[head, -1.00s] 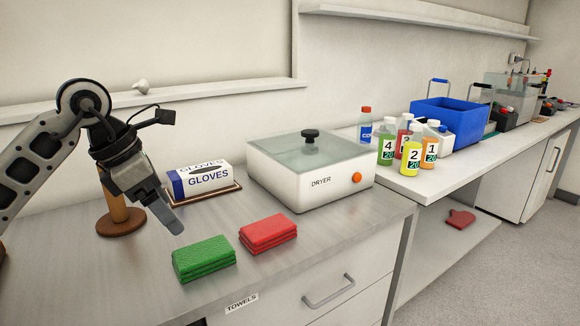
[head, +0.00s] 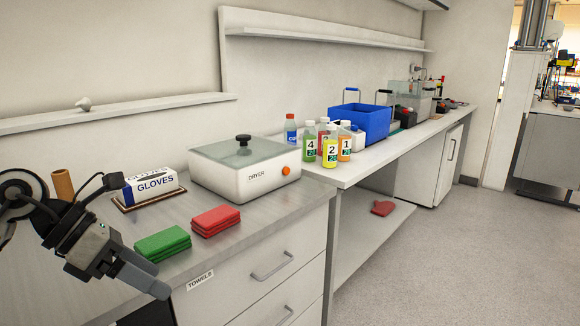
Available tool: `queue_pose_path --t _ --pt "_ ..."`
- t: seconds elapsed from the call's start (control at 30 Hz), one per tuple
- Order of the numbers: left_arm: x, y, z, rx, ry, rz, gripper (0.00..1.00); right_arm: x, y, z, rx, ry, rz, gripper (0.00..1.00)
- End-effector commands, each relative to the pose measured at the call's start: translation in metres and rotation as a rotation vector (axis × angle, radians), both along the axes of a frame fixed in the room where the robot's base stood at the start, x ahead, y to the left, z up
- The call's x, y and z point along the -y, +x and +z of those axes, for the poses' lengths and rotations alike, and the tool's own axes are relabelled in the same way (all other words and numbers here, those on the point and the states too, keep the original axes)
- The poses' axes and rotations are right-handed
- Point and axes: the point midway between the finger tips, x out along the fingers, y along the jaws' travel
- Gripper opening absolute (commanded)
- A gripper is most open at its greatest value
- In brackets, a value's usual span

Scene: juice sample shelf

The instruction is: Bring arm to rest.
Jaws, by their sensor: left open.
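My left arm comes in from the left edge, and its gripper (head: 150,286) hangs at the front edge of the counter, lower left. It is open, with nothing seen between its fingers. It is in front of and below the folded green towels (head: 162,243), apart from the folded red towels (head: 215,220). My right gripper is not in view.
A gloves box (head: 152,186) and a dryer (head: 245,170) stand on the counter (head: 240,240). Numbered juice bottles (head: 330,152) and a blue crate (head: 362,120) stand on the farther bench. A red mitt (head: 383,208) lies on the low shelf. The floor at right is clear.

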Motion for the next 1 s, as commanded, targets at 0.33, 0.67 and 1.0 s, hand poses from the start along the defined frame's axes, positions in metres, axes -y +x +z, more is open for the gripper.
queue_pose_path --t 0.33,0.67,1.0 --pt "0.129 -0.033 0.001 -0.449 -1.11 0.207 0.83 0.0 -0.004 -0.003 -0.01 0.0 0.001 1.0" --pt "0.075 -0.037 -0.156 -1.331 -1.932 1.437 0.83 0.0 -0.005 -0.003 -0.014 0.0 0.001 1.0" --pt "0.082 -0.131 -0.272 1.534 1.591 -1.877 0.83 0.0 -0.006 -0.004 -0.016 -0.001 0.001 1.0"
